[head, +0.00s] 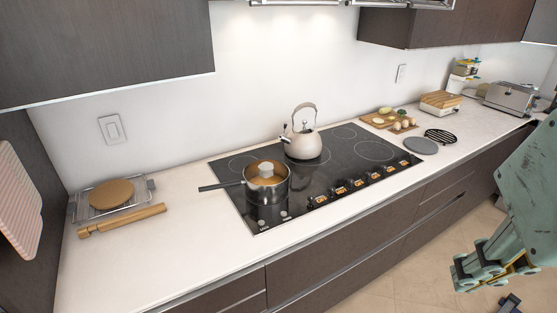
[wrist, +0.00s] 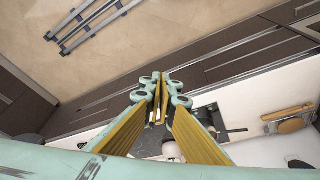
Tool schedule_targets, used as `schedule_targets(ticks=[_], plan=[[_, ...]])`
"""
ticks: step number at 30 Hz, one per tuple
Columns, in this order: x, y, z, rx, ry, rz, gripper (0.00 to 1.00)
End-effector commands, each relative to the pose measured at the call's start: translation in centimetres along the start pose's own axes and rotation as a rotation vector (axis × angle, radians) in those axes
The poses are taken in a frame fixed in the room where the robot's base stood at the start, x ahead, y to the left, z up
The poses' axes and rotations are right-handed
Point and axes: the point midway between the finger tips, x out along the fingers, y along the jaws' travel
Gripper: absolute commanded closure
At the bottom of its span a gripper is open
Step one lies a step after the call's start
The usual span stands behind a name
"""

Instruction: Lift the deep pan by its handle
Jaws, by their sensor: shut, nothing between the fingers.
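The deep pan (head: 268,190) is a shiny steel pot on the front left of the black cooktop (head: 338,177). A lid with a pale knob seems to cover it. Its dark handle (head: 221,186) points left, past the cooktop's edge. My gripper (wrist: 157,98) is shut and empty in the wrist view, with its yellow-padded fingers together. In the head view, my mint-green arm is at the far right, in front of the counter and well away from the pan.
A cream kettle (head: 302,143) stands behind the pan. A rolling pin (head: 122,221) and a wire rack (head: 78,208) with a round board lie at the left. A grey round plate (head: 420,146) and a toaster (head: 510,97) are at the right. Counter left of the handle is clear.

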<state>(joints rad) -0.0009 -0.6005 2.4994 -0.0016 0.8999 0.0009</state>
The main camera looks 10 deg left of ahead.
Motion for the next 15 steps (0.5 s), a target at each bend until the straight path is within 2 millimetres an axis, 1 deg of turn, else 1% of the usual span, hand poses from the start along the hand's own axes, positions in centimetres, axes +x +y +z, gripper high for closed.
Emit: schedule_targets(ticks=[2,10,11,15], plan=[[0.0,0.0,0.0,0.0,0.0,0.0,0.98],[0.0,0.0,0.0,0.0,0.0,0.0,0.74],[0.0,0.0,0.0,0.0,0.0,0.0,0.72],[0.0,0.0,0.0,0.0,0.0,0.0,0.72]])
